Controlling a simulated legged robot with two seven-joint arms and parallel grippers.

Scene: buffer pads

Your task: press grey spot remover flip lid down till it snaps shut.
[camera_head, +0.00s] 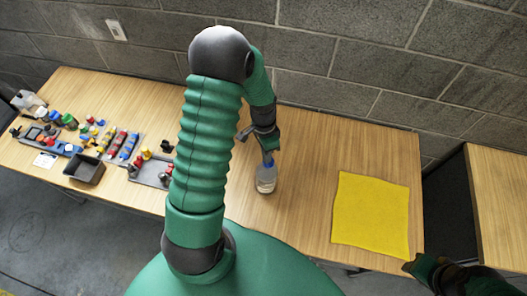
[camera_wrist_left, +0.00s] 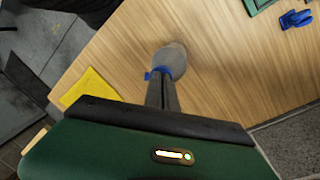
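A clear-to-grey bottle (camera_head: 266,182) with a blue part near its top, which looks like the spot remover, stands upright on the table. My left gripper (camera_head: 268,155) is directly above it, fingers pointing down at its top. In the left wrist view the fingers (camera_wrist_left: 160,92) lie together, shut, with tips at or very near the blue part (camera_wrist_left: 150,75); the grey bottle body (camera_wrist_left: 172,60) shows beyond them. The flip lid is hidden behind the fingers, so its position cannot be told. My right gripper (camera_head: 412,265) is at the lower right, partly cut off, its opening unclear.
A yellow cloth (camera_head: 371,215) lies flat to the right on the wooden table (camera_head: 308,215). Bottles, tools and a dark grey bin (camera_head: 84,169) crowd the left end. A block wall (camera_head: 330,45) stands behind. Bare table surrounds the bottle.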

